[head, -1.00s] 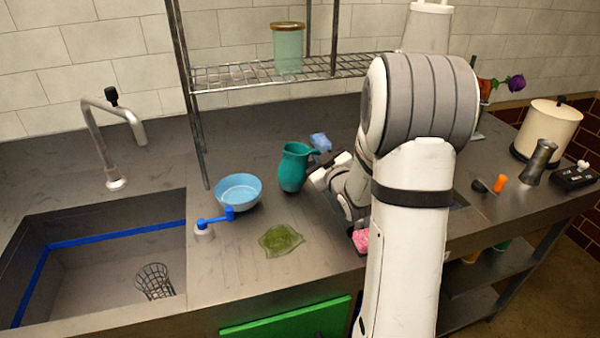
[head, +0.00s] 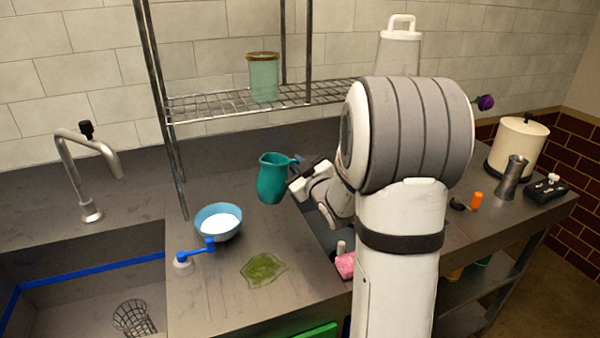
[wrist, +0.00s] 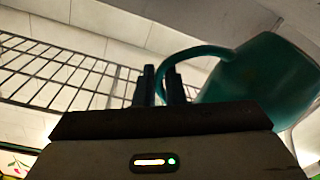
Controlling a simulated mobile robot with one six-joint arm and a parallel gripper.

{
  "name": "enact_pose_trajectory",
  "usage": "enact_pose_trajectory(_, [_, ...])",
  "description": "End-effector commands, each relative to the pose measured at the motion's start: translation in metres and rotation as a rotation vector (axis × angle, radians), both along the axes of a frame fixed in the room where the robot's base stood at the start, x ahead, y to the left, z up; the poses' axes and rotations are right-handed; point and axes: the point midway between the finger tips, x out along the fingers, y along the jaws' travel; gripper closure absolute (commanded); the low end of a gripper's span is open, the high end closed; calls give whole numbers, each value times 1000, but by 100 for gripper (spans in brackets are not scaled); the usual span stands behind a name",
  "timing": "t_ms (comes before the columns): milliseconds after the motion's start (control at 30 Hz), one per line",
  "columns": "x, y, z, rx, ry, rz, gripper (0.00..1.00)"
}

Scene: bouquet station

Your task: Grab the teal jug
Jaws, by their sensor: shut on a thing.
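The teal jug (head: 272,180) is upright and appears raised above the counter in the head view. My gripper (head: 298,172) is at its right side, on the handle side. In the wrist view, the jug (wrist: 262,80) fills the right part, and its curved handle runs to the fingers of my gripper (wrist: 161,84). The fingers are close together on the handle. The exact contact is partly hidden behind the dark gripper body.
A blue bowl (head: 218,222) and a green translucent piece (head: 263,269) lie on the counter. A wire shelf (head: 215,103) with a glass jar (head: 263,78) hangs above. The sink (head: 80,290) is at left, and a cream canister (head: 518,148) stands at right.

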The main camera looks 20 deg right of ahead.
Motion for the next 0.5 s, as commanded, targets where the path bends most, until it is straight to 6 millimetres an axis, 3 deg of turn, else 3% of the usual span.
enact_pose_trajectory(100, [0,0,15,-2,-5,1,100])
enact_pose_trajectory(500, [0,1,45,-1,-4,2,100])
